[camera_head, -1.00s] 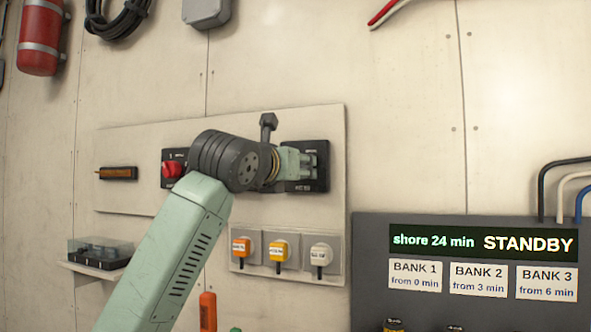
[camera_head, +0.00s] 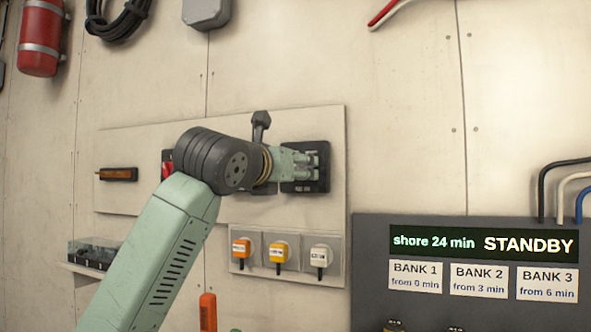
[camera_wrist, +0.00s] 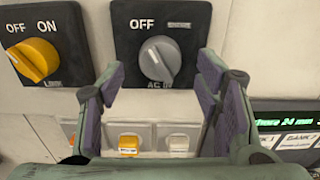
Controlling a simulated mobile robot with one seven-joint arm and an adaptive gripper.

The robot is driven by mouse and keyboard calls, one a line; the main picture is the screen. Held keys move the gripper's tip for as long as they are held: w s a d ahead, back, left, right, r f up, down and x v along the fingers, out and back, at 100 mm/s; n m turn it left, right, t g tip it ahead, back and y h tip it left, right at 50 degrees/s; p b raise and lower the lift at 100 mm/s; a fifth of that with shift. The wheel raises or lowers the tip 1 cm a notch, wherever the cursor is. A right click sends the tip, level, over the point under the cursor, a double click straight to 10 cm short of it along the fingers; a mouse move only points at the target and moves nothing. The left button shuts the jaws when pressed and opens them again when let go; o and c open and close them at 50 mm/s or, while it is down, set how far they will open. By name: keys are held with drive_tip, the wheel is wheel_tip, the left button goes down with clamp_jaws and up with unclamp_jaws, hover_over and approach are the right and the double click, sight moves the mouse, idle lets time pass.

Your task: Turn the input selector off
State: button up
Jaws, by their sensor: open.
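A grey round knob (camera_wrist: 158,60) sits on a black panel (camera_wrist: 190,15) in the wrist view. The panel is marked OFF at upper left, with a second small label at upper right too faint to read. Its lower label starts with "AC" and is partly hidden; I take this as the input selector. In the head view my gripper (camera_head: 312,165) covers much of that panel (camera_head: 322,148).
A yellow knob (camera_wrist: 35,59) marked OFF, ON and LINK is on the panel to the left. A red knob (camera_head: 167,169) is mostly behind my arm. Plugs, orange (camera_head: 241,248), yellow (camera_head: 279,250) and white (camera_head: 319,253), sit below. A grey STANDBY display box (camera_head: 372,290) stands lower right.

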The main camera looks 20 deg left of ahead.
drive_tip(key=s, duration=0.9)
drive_tip(key=shift+s+a, duration=0.15)
drive_tip(key=shift+s, duration=0.1)
